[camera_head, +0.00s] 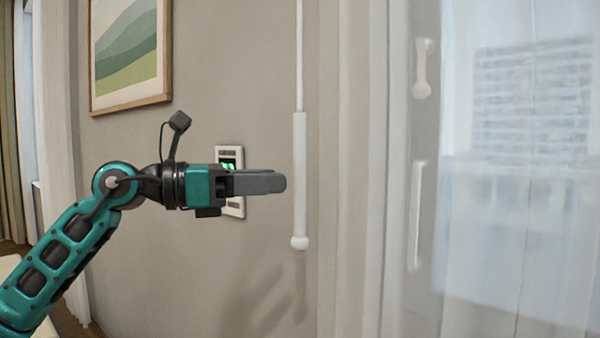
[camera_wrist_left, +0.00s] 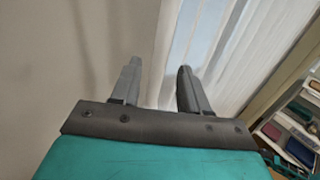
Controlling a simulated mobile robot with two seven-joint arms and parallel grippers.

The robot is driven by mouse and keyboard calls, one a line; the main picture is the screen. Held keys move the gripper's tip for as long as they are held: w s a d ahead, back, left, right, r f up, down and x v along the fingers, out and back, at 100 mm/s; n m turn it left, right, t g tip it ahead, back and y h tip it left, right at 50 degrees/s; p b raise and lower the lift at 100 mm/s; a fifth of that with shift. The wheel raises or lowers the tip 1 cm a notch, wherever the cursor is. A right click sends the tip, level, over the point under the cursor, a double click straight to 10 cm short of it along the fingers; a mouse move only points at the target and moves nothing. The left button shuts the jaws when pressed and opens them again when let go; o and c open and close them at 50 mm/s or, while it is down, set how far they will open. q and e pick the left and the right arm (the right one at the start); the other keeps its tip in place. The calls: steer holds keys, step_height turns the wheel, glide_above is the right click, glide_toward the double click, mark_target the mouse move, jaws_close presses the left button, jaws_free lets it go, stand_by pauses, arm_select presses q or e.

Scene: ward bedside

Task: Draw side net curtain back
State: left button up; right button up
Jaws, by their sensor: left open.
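The net curtain (camera_head: 500,200) is sheer and white and hangs across the window on the right of the head view. Its gathered left edge (camera_head: 360,180) falls next to the wall. A white draw wand (camera_head: 300,180) hangs on a thin rod in front of the wall, left of the curtain. My left gripper (camera_head: 284,182) points right, its fingertips just left of the wand in the picture; I cannot tell the depth between them. In the left wrist view the gripper (camera_wrist_left: 158,80) is open and empty, with the curtain (camera_wrist_left: 225,45) beyond its fingers. My right gripper is not in view.
A wall panel with a green light (camera_head: 230,160) is behind my left gripper. A framed picture (camera_head: 130,50) hangs at upper left. Window handles (camera_head: 422,70) show through the net. In the left wrist view, a shelf with coloured items (camera_wrist_left: 290,140) stands at the right.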

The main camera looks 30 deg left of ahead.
arm_select(q)
steer(key=p+x, duration=0.2)
steer(key=x, duration=0.2)
steer(key=shift+w+d+r, duration=0.15)
steer(key=shift+w+d, duration=0.05)
steer(key=shift+w, duration=0.05)
steer(key=shift+w+d, duration=0.2)
steer(key=shift+w, duration=0.05)
steer(key=shift+w+d+p, duration=0.2)
steer(key=shift+w+p, duration=0.05)
steer(key=shift+p, duration=0.05)
steer(key=shift+c, duration=0.3)
steer(key=c, duration=0.7)
jaws_close()
